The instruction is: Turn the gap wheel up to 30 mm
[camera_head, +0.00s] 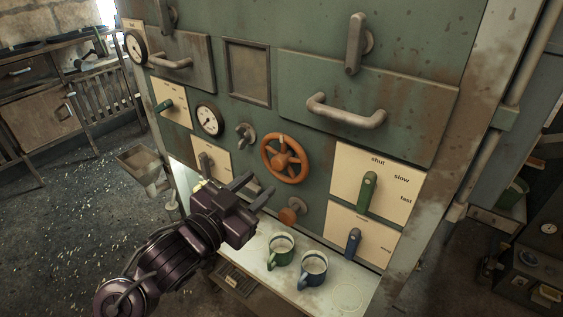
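An orange-brown spoked handwheel (285,158), which looks like the gap wheel, is mounted on the green machine panel. A round white-faced dial (209,120) is to its upper left; its marks are too small to read. My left gripper (251,191) is below and left of the handwheel, in front of the panel. Its two fingers are spread apart with nothing visible between them. It is apart from the wheel in the picture. My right gripper is not in view. No "30 mm" mark can be read.
Below the wheel is a small orange knob (293,211). A green lever (368,192) and a blue lever (353,242) are on labelled plates at right. A large handle (346,113) juts out above.

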